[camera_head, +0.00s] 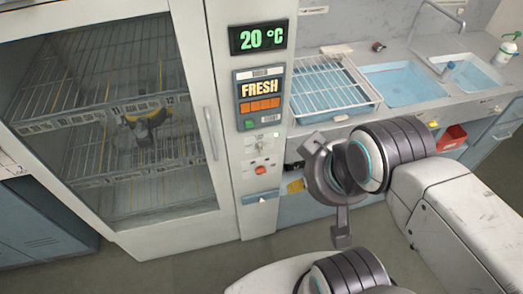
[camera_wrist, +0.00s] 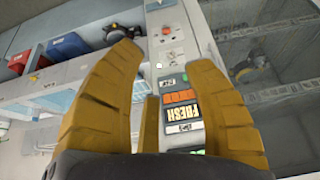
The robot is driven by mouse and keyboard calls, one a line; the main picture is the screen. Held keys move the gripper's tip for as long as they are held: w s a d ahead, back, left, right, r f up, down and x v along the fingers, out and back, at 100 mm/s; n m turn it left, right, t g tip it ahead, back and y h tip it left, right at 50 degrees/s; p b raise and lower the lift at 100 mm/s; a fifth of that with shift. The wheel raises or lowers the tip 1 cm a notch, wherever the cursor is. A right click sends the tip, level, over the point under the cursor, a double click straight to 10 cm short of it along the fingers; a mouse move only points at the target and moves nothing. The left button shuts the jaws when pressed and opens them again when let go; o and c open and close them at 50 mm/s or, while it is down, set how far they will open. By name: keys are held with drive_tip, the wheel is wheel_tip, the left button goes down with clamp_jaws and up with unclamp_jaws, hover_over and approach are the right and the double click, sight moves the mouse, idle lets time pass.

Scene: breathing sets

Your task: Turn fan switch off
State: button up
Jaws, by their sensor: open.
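A narrow control panel (camera_head: 260,152) runs down beside the glass-doored cabinet. It bears small switches (camera_head: 262,137) below the FRESH display and a red-orange knob or button (camera_head: 261,170) lower down. I cannot tell which control is the fan switch or its position. In the wrist view the panel appears upside down, with the switches (camera_wrist: 171,55) and the red-orange control (camera_wrist: 165,30) beyond my fingers. My gripper (camera_wrist: 158,52) is open and empty, its yellow fingers spread and apart from the panel. In the head view my wrist largely hides it.
The glass-doored cabinet (camera_head: 206,130) with wire shelves stands left, its handle near the panel. A counter (camera_head: 390,52) with a wire rack (camera_head: 328,85) and blue sinks (camera_head: 405,84) lies right. A red bin (camera_head: 453,136) sits below it. Open floor lies in front.

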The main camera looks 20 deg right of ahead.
drive_tip(key=w+f+t+b, duration=0.1)
drive_tip(key=w+f+b, duration=0.3)
drive_tip(key=f+b, duration=0.45)
drive_tip(key=t+b, duration=0.6)
drive_tip(key=b, duration=1.9)
approach(262, 152)
drive_tip(key=s+r, duration=0.7)
drive_tip(key=w+f+t+b, duration=0.6)
drive_tip(key=w+f+b, duration=0.4)
drive_tip(key=b, duration=1.1)
drive_tip(key=shift+w+d+f+b, duration=0.1)
drive_tip(key=shift+w+f+b, duration=0.1)
drive_tip(key=shift+w+b, duration=0.75)
drive_tip(key=shift+w+a+f+b, duration=0.1)
drive_tip(key=shift+w+f+b, duration=0.1)
drive_tip(key=shift+w+b, duration=0.75)
drive_tip(key=shift+w+d+f+b, duration=0.15)
drive_tip(key=shift+w+b, duration=0.35)
drive_tip(key=shift+w, duration=0.8)
drive_tip(key=shift+c, duration=0.2)
clamp_jaws()
